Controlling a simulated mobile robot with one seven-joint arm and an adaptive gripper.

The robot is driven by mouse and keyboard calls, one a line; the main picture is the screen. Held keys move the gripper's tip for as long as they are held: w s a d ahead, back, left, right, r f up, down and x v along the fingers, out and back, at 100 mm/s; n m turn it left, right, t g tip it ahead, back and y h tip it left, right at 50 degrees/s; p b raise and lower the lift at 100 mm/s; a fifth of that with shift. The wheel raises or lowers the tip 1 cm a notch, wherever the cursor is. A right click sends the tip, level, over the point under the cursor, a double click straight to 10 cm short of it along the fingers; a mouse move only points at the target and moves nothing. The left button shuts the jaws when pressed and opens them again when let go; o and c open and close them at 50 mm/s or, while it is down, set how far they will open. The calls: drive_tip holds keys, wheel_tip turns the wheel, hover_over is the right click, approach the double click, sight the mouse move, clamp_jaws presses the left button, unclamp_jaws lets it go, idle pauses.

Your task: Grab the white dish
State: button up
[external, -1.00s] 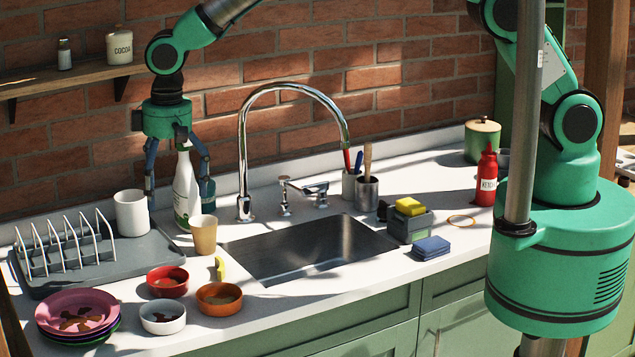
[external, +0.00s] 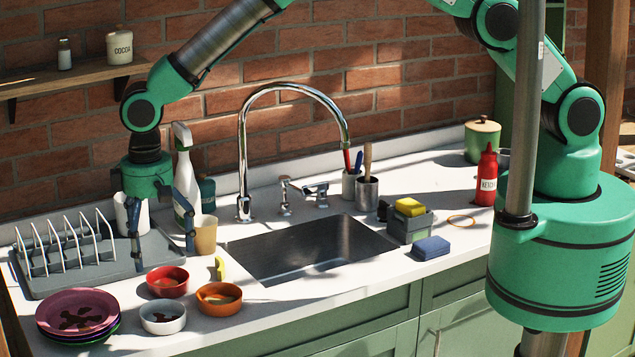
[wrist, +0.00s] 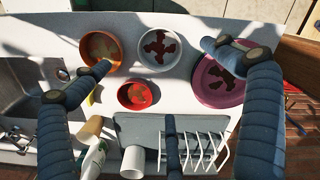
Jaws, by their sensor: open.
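The white dish is a small white bowl (external: 162,316) with dark reddish-brown bits inside. It stands on the counter near the front edge, right of the stacked plates. In the wrist view the white bowl (wrist: 158,50) is at top centre, between the orange bowl and the pink plate. My gripper (external: 163,254) is open and empty, pointing down above the counter behind the red bowl, apart from the white bowl. In the wrist view its blue fingers (wrist: 152,62) are spread wide, one on each side and one at the bottom.
A red bowl (external: 167,282) and an orange bowl (external: 219,299) stand close to the white one. Pink-topped plates (external: 77,306) lie stacked at left. A drying rack (external: 65,245), white mug (external: 121,212), tan cup (external: 204,236) and spray bottle (external: 184,175) are near my gripper.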

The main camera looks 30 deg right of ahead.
approach(161, 305)
drive_tip(key=shift+s+a+f+p, duration=0.1)
drive_tip(key=shift+s+a+f, duration=0.1)
drive_tip(key=shift+s+f, duration=0.35)
drive_tip(key=shift+s+a+f+p, duration=0.15)
drive_tip(key=shift+s+a+f, duration=0.1)
drive_tip(key=shift+s, duration=0.6)
drive_tip(key=shift+s+a+f+p, duration=0.1)
drive_tip(key=shift+s+a+f, duration=0.2)
drive_tip(key=shift+s, duration=0.4)
drive_tip(key=shift+d+f, duration=0.1)
drive_tip(key=shift+f, duration=0.1)
drive_tip(key=shift+f+p, duration=0.55)
drive_tip(key=shift+f, duration=1.9)
drive_tip(key=c, duration=1.3)
